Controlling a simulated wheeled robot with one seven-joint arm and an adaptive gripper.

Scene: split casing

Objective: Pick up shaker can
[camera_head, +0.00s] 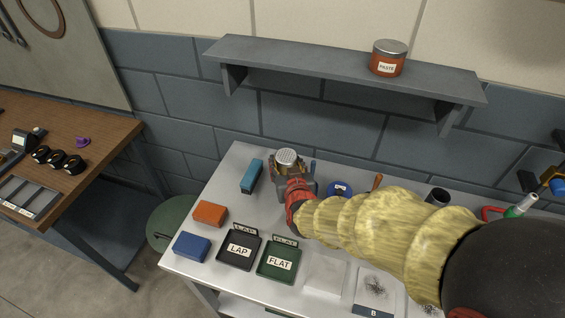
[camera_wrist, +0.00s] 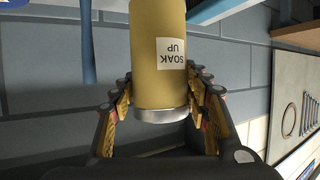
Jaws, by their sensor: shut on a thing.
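The shaker can (camera_head: 288,156) shows its silver dotted lid in the head view, at the back left of the grey table. In the wrist view it is a yellow can (camera_wrist: 158,75) with a silver rim and a white label reading "SOAK UP", upside down in the picture. My gripper (camera_wrist: 160,98) is shut on the can, with a finger against each side. In the head view my gripper (camera_head: 292,178) is around the can, and hides most of its body. I cannot tell whether the can touches the table.
A teal block (camera_head: 251,176), an orange block (camera_head: 210,213) and a blue block (camera_head: 192,247) lie to the left. The LAP tray (camera_head: 228,262) and FLAT tray (camera_head: 267,272) stand in front. A PASTE jar (camera_head: 388,59) stands on the wall shelf (camera_head: 300,59) above.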

